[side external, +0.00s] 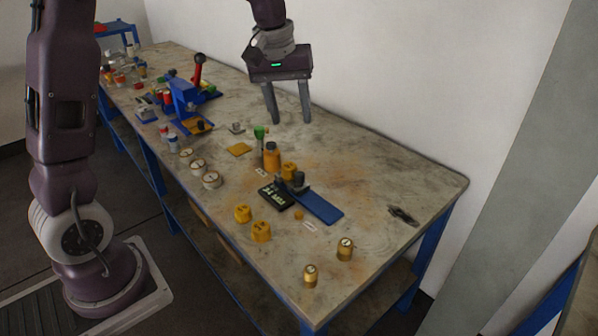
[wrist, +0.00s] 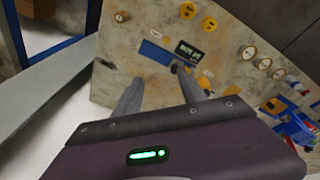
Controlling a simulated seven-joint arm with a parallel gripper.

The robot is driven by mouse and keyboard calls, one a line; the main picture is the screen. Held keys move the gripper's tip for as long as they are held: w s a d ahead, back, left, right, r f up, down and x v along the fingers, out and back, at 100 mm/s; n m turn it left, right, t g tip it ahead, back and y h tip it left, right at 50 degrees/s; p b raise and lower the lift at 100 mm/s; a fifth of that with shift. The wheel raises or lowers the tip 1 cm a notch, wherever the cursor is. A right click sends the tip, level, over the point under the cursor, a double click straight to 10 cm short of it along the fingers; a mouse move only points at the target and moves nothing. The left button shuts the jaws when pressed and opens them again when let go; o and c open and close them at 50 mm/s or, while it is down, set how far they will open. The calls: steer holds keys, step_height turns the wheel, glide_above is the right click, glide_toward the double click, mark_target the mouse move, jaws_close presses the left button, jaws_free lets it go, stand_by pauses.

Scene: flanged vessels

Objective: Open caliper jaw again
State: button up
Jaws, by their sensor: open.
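What looks like the caliper is a blue bar (side external: 322,206) with dark grey jaw blocks (side external: 296,183) at its left end and a black display plate (side external: 273,196) beside it. A yellow flanged vessel (side external: 289,169) stands close behind the jaw blocks; I cannot tell whether they touch it. The blue bar (wrist: 156,53) and display plate (wrist: 188,51) also show in the wrist view. My gripper (side external: 290,118) is open and empty, high above the table behind the caliper. Its spread fingers (wrist: 160,92) show in the wrist view, with nothing between them.
An orange bottle (side external: 271,156) stands left of the vessel. Yellow vessels (side external: 261,232), brass pieces (side external: 345,250) and round gauges (side external: 211,180) stand along the front. A blue fixture (side external: 184,96) is farther left. A dark tool (side external: 403,215) lies right, with clear tabletop around it.

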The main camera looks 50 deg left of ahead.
mark_target(300, 173)
steer(key=w+a+f+n, duration=0.1)
steer(key=w+a+f, duration=0.2)
steer(key=f, duration=0.5)
steer(key=w+a+f+n+g, duration=0.1)
steer(key=w+a+f+n, duration=0.1)
steer(key=f, duration=0.6)
steer(key=w+a+f+n+g, duration=0.1)
steer(key=w+a+f, duration=0.2)
steer(key=w+f, duration=0.2)
steer(key=shift+a+f+n, duration=0.15)
steer(key=shift+f, duration=0.8)
steer(key=shift+a+f+n, duration=0.15)
steer(key=shift+f, duration=0.75)
jaws_close()
